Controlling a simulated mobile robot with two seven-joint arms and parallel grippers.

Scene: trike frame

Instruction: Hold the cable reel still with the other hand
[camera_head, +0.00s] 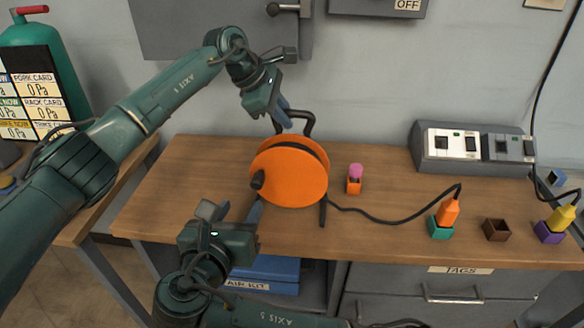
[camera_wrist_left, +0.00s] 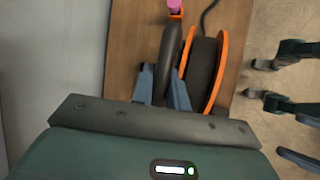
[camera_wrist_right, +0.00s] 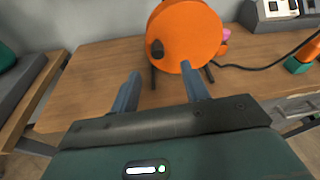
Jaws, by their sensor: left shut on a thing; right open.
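The cable reel (camera_head: 290,178) stands on the workbench. It has orange discs, a dark knob (camera_head: 257,180) on its front face and a black stand with a top handle (camera_head: 308,120). My left gripper (camera_head: 283,117) is shut on the black top handle from behind and above; the left wrist view shows the handle (camera_wrist_left: 168,60) between its fingers (camera_wrist_left: 163,90). My right gripper (camera_head: 234,211) is open and empty in front of the reel, low and to the left. In the right wrist view the reel (camera_wrist_right: 190,35) and its knob (camera_wrist_right: 157,49) lie just beyond the open fingers (camera_wrist_right: 160,78).
A black cable runs right from the reel to an orange plug (camera_head: 448,211) in a teal socket (camera_head: 441,231). A pink-topped orange piece (camera_head: 354,180) stands beside the reel. A brown socket (camera_head: 497,229), a yellow plug (camera_head: 560,216) and a grey power box (camera_head: 450,150) are further right. The bench's left end is clear.

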